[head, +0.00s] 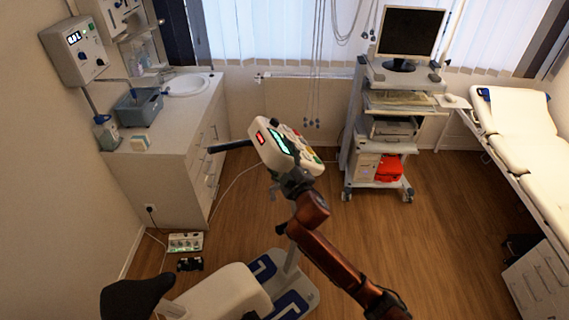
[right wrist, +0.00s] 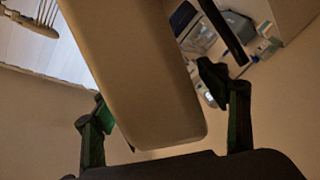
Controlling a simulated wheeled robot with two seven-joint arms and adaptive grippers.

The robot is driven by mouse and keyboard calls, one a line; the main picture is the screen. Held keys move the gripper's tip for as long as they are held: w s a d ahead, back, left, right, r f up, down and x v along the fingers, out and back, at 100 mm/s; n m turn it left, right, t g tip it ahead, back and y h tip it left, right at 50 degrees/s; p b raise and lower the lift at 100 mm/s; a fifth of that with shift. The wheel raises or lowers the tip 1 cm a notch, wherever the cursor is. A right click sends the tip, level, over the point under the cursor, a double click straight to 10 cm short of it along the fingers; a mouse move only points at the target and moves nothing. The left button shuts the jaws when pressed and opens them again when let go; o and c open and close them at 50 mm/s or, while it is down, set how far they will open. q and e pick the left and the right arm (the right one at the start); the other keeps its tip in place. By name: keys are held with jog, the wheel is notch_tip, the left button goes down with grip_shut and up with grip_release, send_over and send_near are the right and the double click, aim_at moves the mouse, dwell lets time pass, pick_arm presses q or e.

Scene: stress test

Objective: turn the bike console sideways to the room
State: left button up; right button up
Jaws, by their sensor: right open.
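The bike console (head: 284,146) is a pale box with red and green displays and coloured buttons, on the exercise bike at the middle of the head view. A dark handlebar (head: 230,146) sticks out to its left. My right gripper (head: 290,183) is at the console's lower near edge. In the right wrist view the open fingers (right wrist: 166,118) stand on either side of the console's beige body (right wrist: 135,70), with gaps visible beside it; contact cannot be told. The console's post is partly hidden by my right arm. My left gripper is not in view.
The bike's white body (head: 222,292), blue base (head: 292,303) and a black saddle-like part (head: 132,298) are below. A monitor cart (head: 378,145) stands behind right, a couch (head: 520,130) at far right, and a sink cabinet (head: 180,140) at left. Floor (head: 440,230) is clear at right.

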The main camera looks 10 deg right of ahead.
aim_at(286, 166)
jog(key=s, duration=0.3)
jog(key=s+d, duration=0.1)
jog(key=s, duration=0.7)
jog(key=shift+d, duration=0.35)
